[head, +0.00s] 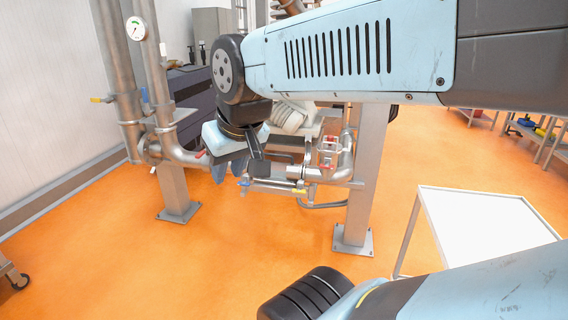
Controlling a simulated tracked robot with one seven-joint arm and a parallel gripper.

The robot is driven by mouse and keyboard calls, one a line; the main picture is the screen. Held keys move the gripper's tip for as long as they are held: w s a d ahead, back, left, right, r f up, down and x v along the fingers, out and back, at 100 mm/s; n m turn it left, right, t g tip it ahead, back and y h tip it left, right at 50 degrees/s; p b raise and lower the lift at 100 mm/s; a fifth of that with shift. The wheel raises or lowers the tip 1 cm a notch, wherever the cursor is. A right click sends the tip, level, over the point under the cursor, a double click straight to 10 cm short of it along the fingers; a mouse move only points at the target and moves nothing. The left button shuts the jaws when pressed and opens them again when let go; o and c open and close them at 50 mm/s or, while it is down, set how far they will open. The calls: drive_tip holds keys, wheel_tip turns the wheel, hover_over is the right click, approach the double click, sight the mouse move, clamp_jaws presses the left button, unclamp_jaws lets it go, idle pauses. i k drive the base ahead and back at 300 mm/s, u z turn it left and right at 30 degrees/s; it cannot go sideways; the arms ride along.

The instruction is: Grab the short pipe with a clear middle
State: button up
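My gripper (229,170) hangs from the wrist at the end of my light-blue arm, left of the picture's middle. Its two blue-grey fingers point down and look spread apart, with nothing seen between them. They are in front of the steel pipework. A thin horizontal pipe run (276,187) with small blue and yellow valve handles lies just right of the fingertips.
Thick vertical pipes with a round gauge (135,28) stand at left. A white-topped table (480,225) is at right. The orange floor (150,260) in front is clear.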

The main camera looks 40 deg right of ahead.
sight(293, 172)
drive_tip(key=z, duration=0.5)
drive_tip(key=i, duration=1.25)
drive_tip(key=z, duration=0.6)
drive_tip(key=k, duration=0.85)
drive_tip(key=z, duration=0.15)
drive_tip(key=i, duration=0.9)
drive_tip(key=u, duration=0.1)
